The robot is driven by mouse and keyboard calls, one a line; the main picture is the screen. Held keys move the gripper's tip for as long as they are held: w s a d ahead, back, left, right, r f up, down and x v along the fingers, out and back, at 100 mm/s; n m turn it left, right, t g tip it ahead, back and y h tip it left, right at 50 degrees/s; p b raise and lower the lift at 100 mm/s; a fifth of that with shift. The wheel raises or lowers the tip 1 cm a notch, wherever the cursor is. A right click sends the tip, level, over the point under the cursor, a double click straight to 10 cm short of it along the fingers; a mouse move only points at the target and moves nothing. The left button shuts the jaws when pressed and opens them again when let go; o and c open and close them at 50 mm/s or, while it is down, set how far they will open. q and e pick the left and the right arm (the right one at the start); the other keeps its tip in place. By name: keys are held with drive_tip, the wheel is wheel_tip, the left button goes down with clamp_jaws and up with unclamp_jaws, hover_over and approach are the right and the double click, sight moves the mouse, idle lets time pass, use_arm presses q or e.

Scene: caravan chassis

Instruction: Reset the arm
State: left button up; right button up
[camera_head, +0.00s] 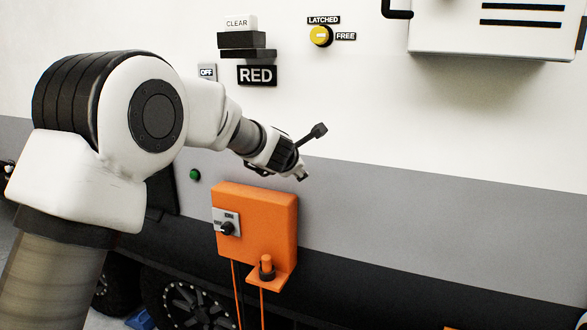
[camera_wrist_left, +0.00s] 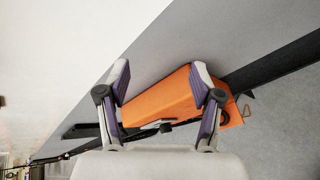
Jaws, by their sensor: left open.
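My left arm comes in from the left in the head view. Its gripper (camera_head: 303,176) hangs in front of the caravan wall, above the orange box (camera_head: 262,215). In the left wrist view the two fingers of my left gripper (camera_wrist_left: 160,85) stand apart with nothing between them. The orange box (camera_wrist_left: 165,100) shows behind and between the fingers; I see no contact. The box carries a dark rotary switch (camera_head: 227,228) on its left face and an orange plug-like piece (camera_head: 267,263) on a small shelf below. My right gripper is not in view.
A white cabinet (camera_head: 490,35) juts out at upper right. The wall right of the gripper is clear.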

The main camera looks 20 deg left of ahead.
use_arm(q)
drive_tip(key=shift+a+f, duration=0.1)
drive_tip(key=shift+f, duration=0.65)
drive_tip(key=shift+s, duration=0.1)
